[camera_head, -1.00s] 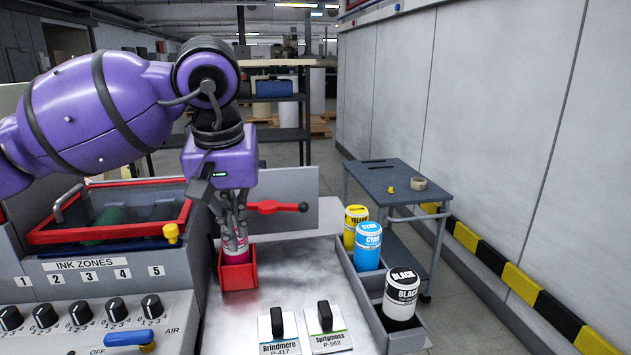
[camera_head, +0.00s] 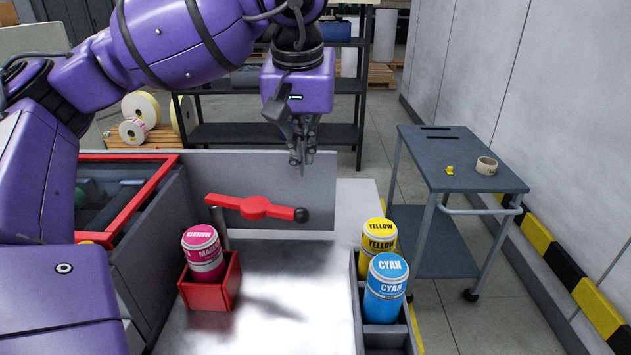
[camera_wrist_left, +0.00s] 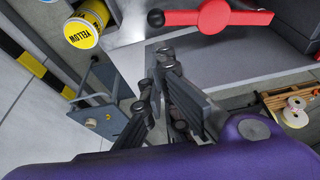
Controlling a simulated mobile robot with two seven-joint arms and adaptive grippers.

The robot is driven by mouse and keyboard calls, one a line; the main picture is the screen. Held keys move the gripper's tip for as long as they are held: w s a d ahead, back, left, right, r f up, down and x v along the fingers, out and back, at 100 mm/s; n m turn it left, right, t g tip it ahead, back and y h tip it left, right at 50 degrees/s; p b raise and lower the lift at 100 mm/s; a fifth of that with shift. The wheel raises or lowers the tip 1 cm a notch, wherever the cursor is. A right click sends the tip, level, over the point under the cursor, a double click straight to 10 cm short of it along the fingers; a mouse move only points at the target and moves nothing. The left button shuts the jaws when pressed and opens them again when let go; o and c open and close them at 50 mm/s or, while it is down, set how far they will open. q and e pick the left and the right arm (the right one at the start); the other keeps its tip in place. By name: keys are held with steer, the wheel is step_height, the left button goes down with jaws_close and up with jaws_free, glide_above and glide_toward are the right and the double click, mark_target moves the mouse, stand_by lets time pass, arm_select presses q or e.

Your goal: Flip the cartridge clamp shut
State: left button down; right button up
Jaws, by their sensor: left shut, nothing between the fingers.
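The cartridge clamp (camera_head: 257,207) is a red lever with a black knob at its right end, on a grey post behind the red holder (camera_head: 222,289). The lever points right, away from the holder. The magenta cartridge (camera_head: 204,255) sits in the holder, its labelled top uncovered. My left gripper (camera_head: 301,160) is shut and empty, fingers down, above and behind the knob, apart from it. In the left wrist view the gripper (camera_wrist_left: 164,52) is seen with the clamp (camera_wrist_left: 213,17) at the top edge. My right gripper is out of view.
The yellow cartridge (camera_head: 378,238) and cyan cartridge (camera_head: 386,287) stand in a grey side rack (camera_head: 404,342) at the right. A grey upright panel (camera_head: 268,165) stands behind the clamp. A grey cart (camera_head: 456,160) stands farther right. The plate right of the holder is bare.

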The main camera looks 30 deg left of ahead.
arm_select(q)
steer(key=x, duration=1)
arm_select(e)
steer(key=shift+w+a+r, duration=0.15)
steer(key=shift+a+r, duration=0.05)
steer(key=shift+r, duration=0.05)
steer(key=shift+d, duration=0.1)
